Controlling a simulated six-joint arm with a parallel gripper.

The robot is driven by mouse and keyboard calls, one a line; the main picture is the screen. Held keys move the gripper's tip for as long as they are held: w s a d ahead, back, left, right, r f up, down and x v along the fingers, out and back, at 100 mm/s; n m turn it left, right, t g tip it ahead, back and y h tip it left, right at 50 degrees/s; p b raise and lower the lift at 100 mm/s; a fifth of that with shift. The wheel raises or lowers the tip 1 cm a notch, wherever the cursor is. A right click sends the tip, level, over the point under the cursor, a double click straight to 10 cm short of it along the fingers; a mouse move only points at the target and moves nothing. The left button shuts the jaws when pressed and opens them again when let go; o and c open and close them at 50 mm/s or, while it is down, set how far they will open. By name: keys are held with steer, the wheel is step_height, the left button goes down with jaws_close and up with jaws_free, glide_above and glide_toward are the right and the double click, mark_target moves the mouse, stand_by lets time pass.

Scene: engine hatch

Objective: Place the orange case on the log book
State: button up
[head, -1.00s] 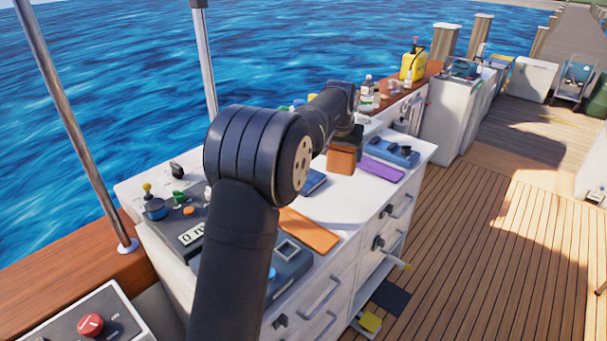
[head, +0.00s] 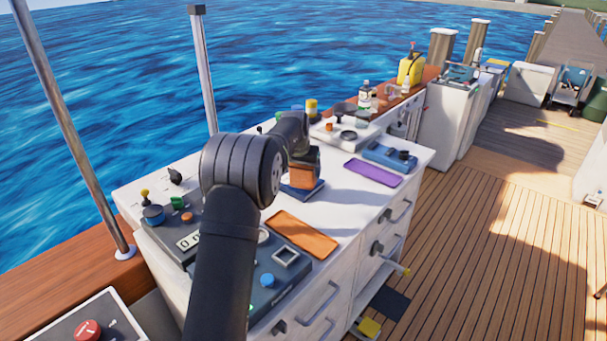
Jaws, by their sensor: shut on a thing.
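The orange case (head: 301,177), a small boxy block, is in my gripper (head: 304,162) in the head view. My gripper is shut on its upper part, and the arm hides its left side. The case is upright over the dark blue log book (head: 312,192), which lies flat on the white counter. The book's edges show in front and to the right of the case. I cannot tell whether the case touches the book or hangs just above it.
On the white counter (head: 345,207) lie a flat orange slab (head: 302,233) in front and a purple slab (head: 372,173) to the right. A blue device (head: 390,155), a tray with knobs (head: 345,134) and control panels stand around. Bare counter lies right of the book.

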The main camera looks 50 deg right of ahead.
steer(key=shift+f, duration=0.85)
steer(key=o, duration=1.1)
steer(key=shift+f, duration=0.2)
steer(key=shift+o, duration=0.2)
steer(key=shift+r, duration=0.1)
steer(key=shift+r, duration=0.35)
steer(key=v, duration=1.1)
steer(key=shift+s+a+r, duration=0.15)
steer(key=shift+a+r, duration=0.05)
steer(key=shift+a, duration=0.1)
